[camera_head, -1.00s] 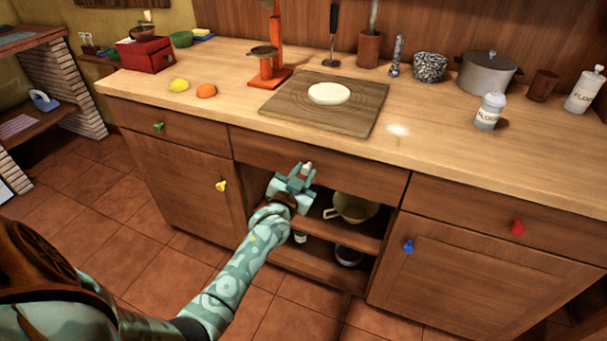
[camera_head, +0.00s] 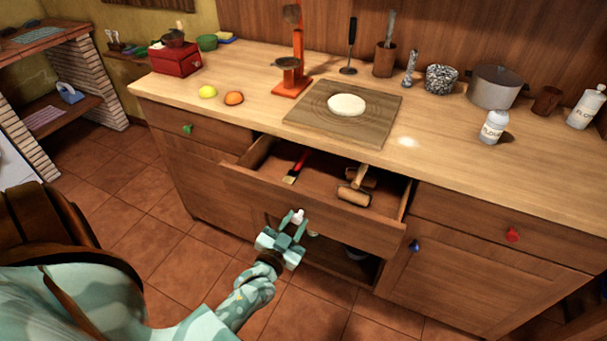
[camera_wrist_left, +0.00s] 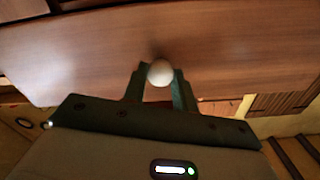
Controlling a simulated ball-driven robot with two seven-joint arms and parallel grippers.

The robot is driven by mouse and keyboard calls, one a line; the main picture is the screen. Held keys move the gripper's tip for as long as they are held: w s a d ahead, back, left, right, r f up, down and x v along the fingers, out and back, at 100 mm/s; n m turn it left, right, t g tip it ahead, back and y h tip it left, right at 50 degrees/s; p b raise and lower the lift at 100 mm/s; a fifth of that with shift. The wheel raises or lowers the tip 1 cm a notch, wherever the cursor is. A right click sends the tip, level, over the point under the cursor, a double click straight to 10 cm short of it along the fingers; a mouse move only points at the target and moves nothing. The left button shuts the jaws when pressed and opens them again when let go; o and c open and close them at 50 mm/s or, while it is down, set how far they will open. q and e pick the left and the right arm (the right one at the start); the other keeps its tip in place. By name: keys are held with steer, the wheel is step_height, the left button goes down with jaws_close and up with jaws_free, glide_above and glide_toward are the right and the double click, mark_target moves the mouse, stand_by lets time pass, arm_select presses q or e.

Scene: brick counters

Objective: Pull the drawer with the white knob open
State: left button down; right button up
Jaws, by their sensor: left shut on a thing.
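The middle drawer (camera_head: 335,220) of the counter stands partly open, pulled out toward me. Its white knob (camera_head: 298,217) sits on the drawer front, and it also shows in the left wrist view (camera_wrist_left: 160,72). My left gripper (camera_head: 291,226) is shut on the white knob, with one finger on each side of it. Inside the drawer lie a brush with a red handle (camera_head: 297,166) and a wooden mallet-like tool (camera_head: 354,194). My right gripper is not in view.
The counter top holds a board with dough (camera_head: 347,105), an orange stand (camera_head: 292,85), a flour shaker (camera_head: 493,127) and a pot (camera_head: 495,87). Neighbouring fronts carry green (camera_head: 187,129), blue (camera_head: 414,246) and red (camera_head: 512,235) knobs. An open shelf lies below the drawer.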

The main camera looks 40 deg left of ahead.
arm_select(q)
steer(key=p+v, duration=0.3)
steer(key=v, duration=1.4)
steer(key=shift+p, duration=0.4)
steer(key=shift+d, duration=0.1)
steer(key=c, duration=1.1)
jaws_free()
steer(key=shift+w, duration=0.1)
steer(key=v, duration=1.6)
steer(key=shift+s+d, duration=0.15)
steer(key=shift+s, duration=0.05)
